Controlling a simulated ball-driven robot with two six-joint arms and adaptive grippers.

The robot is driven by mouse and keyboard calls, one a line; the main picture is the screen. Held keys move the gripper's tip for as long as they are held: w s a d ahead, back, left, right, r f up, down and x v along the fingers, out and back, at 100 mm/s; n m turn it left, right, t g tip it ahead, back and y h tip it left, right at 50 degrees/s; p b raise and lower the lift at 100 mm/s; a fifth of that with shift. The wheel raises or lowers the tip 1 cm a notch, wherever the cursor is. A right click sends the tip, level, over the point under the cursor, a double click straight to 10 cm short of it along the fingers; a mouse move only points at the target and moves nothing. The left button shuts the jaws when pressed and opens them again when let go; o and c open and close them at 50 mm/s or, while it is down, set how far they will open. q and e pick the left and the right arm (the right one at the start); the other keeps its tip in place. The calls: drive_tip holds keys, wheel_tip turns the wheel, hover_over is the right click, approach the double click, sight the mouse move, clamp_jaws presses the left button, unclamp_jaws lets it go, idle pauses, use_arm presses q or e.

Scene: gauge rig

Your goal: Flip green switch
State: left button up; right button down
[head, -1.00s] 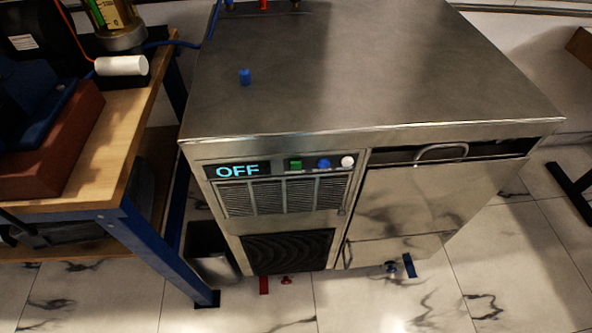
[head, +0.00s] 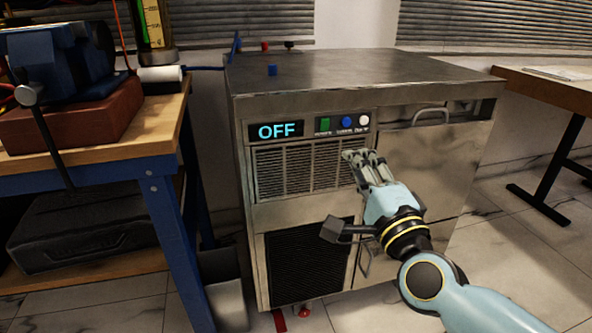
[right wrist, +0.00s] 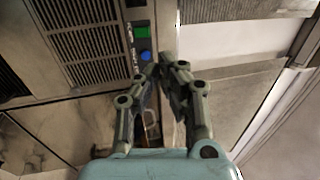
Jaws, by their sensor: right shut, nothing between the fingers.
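The green switch (head: 325,124) is on the front panel of a steel machine (head: 350,75), just right of a display (head: 280,131) reading OFF. A blue button (head: 346,122) and a white button (head: 364,119) sit to its right. The green switch (right wrist: 141,31) also shows in the right wrist view, with the blue button (right wrist: 146,56) nearer the fingers. My right gripper (head: 364,155) is shut and empty, in front of the panel, below and right of the green switch. In the right wrist view its fingertips (right wrist: 166,60) are close together beside the blue button. My left gripper is not seen.
A wooden workbench (head: 150,125) with blue legs stands at the left, holding a blue vise (head: 65,65). Another table (head: 550,90) stands at the right. A grey bin (head: 225,295) is beside the machine.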

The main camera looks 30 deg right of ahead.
wheel_tip(320, 180, down, 2)
approach(326, 121)
drive_tip(key=x, duration=0.7)
drive_tip(key=shift+w+r, duration=0.1)
drive_tip(key=shift+w, duration=0.05)
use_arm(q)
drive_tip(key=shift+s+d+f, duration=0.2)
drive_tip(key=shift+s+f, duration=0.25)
